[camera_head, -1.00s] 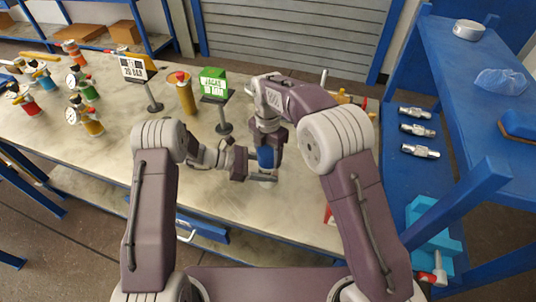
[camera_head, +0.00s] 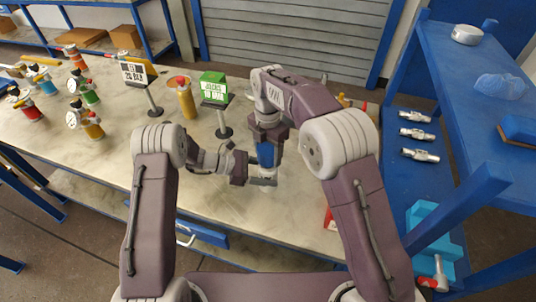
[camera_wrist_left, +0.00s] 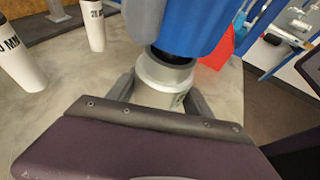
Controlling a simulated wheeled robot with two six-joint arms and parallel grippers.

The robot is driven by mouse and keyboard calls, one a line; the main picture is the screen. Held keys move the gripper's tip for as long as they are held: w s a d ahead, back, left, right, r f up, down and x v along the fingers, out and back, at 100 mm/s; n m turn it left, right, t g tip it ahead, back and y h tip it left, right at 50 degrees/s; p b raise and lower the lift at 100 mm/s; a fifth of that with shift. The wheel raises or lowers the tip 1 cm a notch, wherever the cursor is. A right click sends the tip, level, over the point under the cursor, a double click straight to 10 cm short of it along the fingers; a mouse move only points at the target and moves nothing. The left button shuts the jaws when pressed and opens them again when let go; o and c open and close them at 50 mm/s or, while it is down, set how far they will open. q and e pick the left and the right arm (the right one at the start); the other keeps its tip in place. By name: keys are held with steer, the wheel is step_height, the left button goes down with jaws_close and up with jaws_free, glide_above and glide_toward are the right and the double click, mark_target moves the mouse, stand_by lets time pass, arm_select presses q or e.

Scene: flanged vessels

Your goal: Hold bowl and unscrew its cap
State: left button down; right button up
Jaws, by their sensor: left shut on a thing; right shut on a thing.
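The bowl piece stands at the table's middle, with a blue cylindrical part (camera_head: 265,155) above a grey metal part. In the left wrist view the blue part (camera_wrist_left: 195,25) sits directly above the grey round part (camera_wrist_left: 160,80). My left gripper (camera_head: 262,177) comes in from the left, low, and is shut on the grey part; its fingers lie on both sides of it in the left wrist view (camera_wrist_left: 158,88). My right gripper (camera_head: 266,138) comes down from above and is shut on the upper blue part. Its fingertips are mostly hidden, and so is any seam between cap and bowl.
A green sign stand (camera_head: 213,88), a white sign stand (camera_head: 136,73) and a yellow cylinder (camera_head: 186,97) stand behind. Several gauge fittings (camera_head: 85,118) are at the left. A blue shelf (camera_head: 390,170) with metal fittings (camera_head: 417,134) is at the right. The front left tabletop is clear.

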steer(key=shift+r, duration=1.5)
arm_select(q)
steer(key=shift+c, duration=1.8)
jaws_free()
steer(key=v, duration=1.2)
arm_select(e)
steer(key=shift+f, duration=0.1)
